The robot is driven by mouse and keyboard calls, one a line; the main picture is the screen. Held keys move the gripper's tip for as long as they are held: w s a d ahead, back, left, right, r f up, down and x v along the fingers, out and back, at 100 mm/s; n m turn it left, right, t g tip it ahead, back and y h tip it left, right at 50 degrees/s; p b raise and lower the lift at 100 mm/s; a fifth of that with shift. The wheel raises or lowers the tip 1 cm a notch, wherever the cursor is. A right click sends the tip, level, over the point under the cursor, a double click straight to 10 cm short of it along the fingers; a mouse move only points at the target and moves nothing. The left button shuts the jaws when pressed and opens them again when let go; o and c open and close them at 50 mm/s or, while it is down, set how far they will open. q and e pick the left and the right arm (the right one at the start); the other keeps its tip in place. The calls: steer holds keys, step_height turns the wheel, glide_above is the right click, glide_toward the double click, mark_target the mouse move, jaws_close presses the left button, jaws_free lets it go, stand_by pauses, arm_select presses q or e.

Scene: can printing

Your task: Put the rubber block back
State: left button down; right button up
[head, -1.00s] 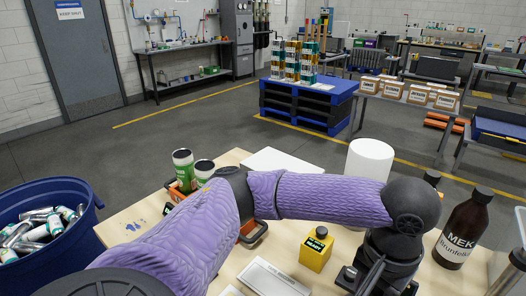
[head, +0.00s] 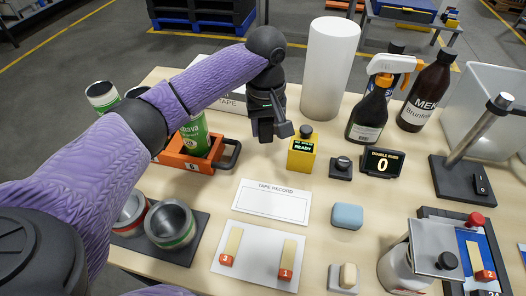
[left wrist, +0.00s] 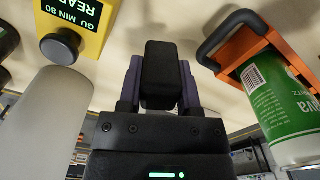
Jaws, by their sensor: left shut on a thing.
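My left gripper (head: 264,132) is shut on a black block, which I take for the rubber block. In the left wrist view the block (left wrist: 162,75) sits between the purple-sided fingers of the gripper (left wrist: 160,95). In the head view it is hard to tell from the dark gripper. The gripper points down over the table, between the orange carrier and the yellow READY meter (head: 301,153). Whether the block touches the table is unclear. My right gripper is not in view.
The orange carrier (head: 172,160) holds a green can. A tape record card (head: 272,201), a blue block (head: 347,215) and a white plate (head: 258,262) with numbered pieces lie in front. A white roll (head: 328,70), spray bottle (head: 368,118) and MEK bottle (head: 425,95) stand behind.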

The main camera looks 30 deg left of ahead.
mark_target(266, 119)
arm_select(q)
step_height(266, 119, down, 6)
steer(key=shift+f+b, duration=0.1)
steer(key=shift+b, duration=0.95)
steer(key=shift+r, duration=0.2)
steer(key=shift+c, duration=1.4)
jaws_free()
steer(key=shift+f, duration=0.1)
step_height(266, 119, up, 12)
steer(key=p, duration=0.4)
steer(key=shift+f+p, duration=0.25)
steer(key=shift+p, duration=0.1)
steer(key=shift+r, duration=0.4)
